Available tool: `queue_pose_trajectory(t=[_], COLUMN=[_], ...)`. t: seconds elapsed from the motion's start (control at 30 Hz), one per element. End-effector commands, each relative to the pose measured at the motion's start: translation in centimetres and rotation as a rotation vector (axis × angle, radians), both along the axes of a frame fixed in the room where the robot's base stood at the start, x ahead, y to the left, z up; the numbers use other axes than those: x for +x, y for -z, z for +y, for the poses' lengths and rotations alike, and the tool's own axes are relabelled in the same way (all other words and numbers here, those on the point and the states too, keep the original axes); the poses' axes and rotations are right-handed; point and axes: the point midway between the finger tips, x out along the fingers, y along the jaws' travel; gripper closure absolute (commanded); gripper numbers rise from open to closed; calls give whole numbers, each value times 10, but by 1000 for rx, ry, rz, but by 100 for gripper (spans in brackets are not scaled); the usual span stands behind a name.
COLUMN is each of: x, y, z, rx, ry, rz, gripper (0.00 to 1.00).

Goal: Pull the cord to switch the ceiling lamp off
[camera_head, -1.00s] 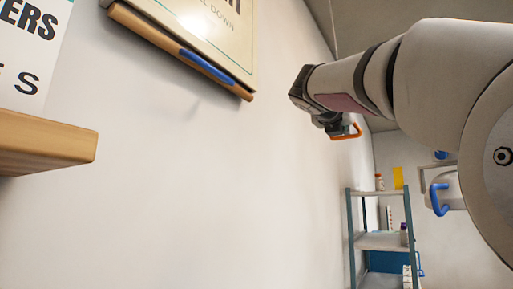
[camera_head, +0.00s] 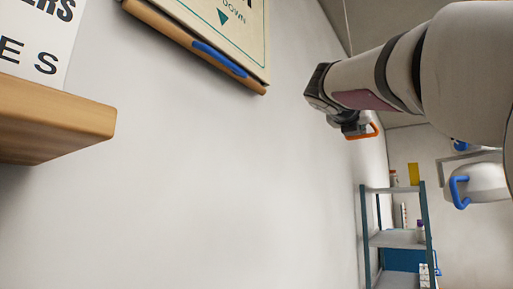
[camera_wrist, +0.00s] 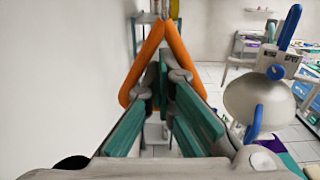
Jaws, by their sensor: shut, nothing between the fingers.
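My gripper (camera_head: 364,131) is at the end of my raised arm, in front of the pale wall in the head view. In the wrist view its orange fingertips (camera_wrist: 163,24) meet in a point, with nothing between them. A white dome-shaped lamp (camera_wrist: 252,98) with blue handles is to the right of the fingers in the wrist view, apart from them. It also shows at the right edge of the head view (camera_head: 487,181), partly cut off. A thin line (camera_head: 346,22) runs down above my arm; I cannot tell whether it is the cord or a room edge.
A wooden ledge (camera_head: 55,120) juts out at left. A poster (camera_head: 225,30) with a wooden bottom bar and blue handle hangs on the wall. A metal shelf unit (camera_head: 397,239) with small bottles stands beyond my gripper. Furniture (camera_wrist: 250,45) stands at back right in the wrist view.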

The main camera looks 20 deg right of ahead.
Motion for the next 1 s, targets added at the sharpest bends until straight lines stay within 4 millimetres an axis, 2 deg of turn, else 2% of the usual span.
queue_pose_trajectory(t=[0.03,0.63,1.0], x=[-4,-7,-8], y=[0,-20,-21], z=[-6,-8,-8], rx=[2,1,0], ry=[17,18,19], rz=[1,0,-1], gripper=[100,100,100])
